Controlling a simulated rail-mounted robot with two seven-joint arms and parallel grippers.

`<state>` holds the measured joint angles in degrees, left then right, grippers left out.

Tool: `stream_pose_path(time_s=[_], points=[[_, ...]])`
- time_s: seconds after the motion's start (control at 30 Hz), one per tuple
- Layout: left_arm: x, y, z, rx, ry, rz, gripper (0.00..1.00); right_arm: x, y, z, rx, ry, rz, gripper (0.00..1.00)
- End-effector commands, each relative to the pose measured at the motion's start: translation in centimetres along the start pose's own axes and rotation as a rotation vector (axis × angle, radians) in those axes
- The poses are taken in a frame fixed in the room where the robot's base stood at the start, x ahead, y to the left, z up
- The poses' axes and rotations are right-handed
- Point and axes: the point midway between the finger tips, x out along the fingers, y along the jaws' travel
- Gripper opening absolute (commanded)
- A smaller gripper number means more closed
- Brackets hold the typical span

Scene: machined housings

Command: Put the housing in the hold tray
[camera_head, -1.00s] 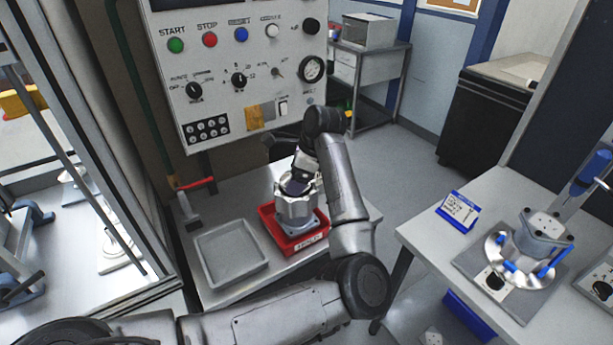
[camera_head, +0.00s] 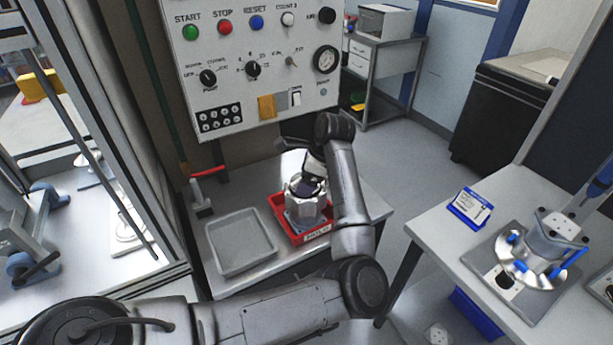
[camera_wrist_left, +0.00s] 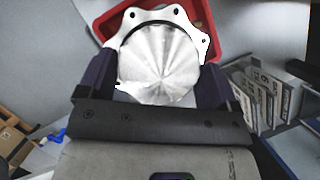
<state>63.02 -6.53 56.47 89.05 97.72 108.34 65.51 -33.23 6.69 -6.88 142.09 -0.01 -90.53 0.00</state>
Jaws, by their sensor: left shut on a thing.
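The housing (camera_head: 305,207) is a silvery metal part with a scalloped flange and a bluish-grey lower part. It sits upright in or just above the red tray (camera_head: 323,238), which has a white label on its front wall. I cannot tell whether it touches the tray floor. My left gripper (camera_head: 311,182) reaches down onto the housing's top and is shut on it. In the left wrist view the housing (camera_wrist_left: 160,55) shows its round machined face between the two dark fingers, with the red tray (camera_wrist_left: 205,18) behind it. My right gripper is not in view.
An empty grey tray (camera_head: 241,243) lies left of the red tray on the metal table. A red-handled tool (camera_head: 202,190) stands at the table's back left. A control panel (camera_head: 262,75) rises behind. A right-hand bench (camera_head: 505,190) holds a fixture (camera_head: 545,245).

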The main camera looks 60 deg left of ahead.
Motion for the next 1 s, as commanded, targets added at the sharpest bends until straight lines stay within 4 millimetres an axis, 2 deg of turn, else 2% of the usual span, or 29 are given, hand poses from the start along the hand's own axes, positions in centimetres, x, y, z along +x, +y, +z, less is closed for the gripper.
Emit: stream_pose_path(time_s=[0.17, 0.2, 0.3, 0.37, 0.7, 1.0], points=[[0.1, 0.0, -0.1, -0.002, 0.0, -0.003, 0.11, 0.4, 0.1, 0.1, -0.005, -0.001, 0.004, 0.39], [0.2, 0.0, -0.1, 0.0, 0.0, 0.0, 0.87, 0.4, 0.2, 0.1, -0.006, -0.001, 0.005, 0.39], [0.2, 0.0, -0.1, 0.0, 0.0, 0.0, 0.96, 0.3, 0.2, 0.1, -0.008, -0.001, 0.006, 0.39], [0.2, 0.0, -0.1, 0.0, 0.0, 0.0, 1.0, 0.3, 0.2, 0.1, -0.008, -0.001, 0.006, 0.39], [-0.5, 0.0, 0.0, 0.001, 0.001, -0.001, 1.0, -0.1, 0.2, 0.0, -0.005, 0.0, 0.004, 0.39], [-5.8, 0.0, 0.0, 0.001, 0.004, -0.002, 1.0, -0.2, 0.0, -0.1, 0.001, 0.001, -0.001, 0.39]])
